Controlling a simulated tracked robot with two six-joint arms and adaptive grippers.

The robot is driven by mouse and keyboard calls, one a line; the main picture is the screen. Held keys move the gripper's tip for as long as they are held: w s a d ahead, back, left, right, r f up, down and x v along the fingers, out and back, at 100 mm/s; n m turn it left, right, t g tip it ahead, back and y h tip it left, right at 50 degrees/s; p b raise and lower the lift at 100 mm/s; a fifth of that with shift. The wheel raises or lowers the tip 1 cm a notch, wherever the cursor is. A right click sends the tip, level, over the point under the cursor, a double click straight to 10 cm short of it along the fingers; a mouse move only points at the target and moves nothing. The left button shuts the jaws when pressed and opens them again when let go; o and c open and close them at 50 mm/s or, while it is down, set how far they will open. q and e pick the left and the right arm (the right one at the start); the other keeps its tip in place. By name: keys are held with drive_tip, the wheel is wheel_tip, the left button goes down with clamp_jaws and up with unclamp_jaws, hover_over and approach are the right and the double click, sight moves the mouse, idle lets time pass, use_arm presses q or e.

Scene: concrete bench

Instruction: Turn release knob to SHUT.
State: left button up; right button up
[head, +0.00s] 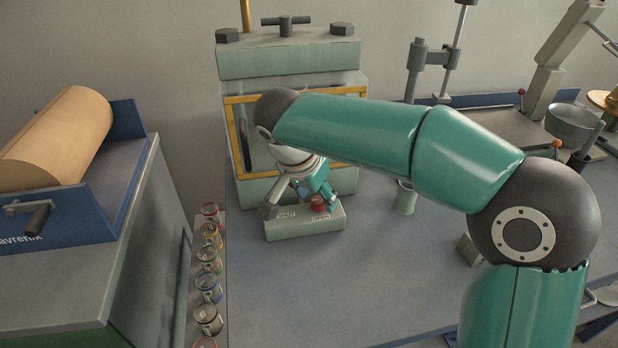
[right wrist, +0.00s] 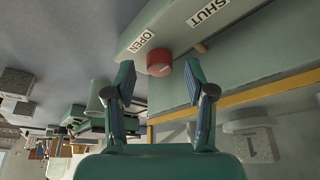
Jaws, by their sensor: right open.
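The release knob (head: 318,202) is red and sits on a pale green box (head: 305,228) in front of the press. The box has a SHUT label (head: 287,215) on the left and an OPEN label (head: 320,217) on the right. In the right wrist view the red knob (right wrist: 159,63) is beside the OPEN label (right wrist: 141,41), away from the SHUT label (right wrist: 207,13). My right gripper (head: 300,205) is over the box. It is open, its fingertips (right wrist: 160,76) on either side of the knob in the picture; contact cannot be told. My left gripper is not in view.
The pale green press (head: 290,58) with a yellow-edged front stands right behind the box. Several small jars (head: 208,287) line the bench's left edge. A green cup (head: 405,197) stands right of the box. The front of the bench (head: 330,290) is clear.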

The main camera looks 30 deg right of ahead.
drive_tip(key=v, duration=1.1)
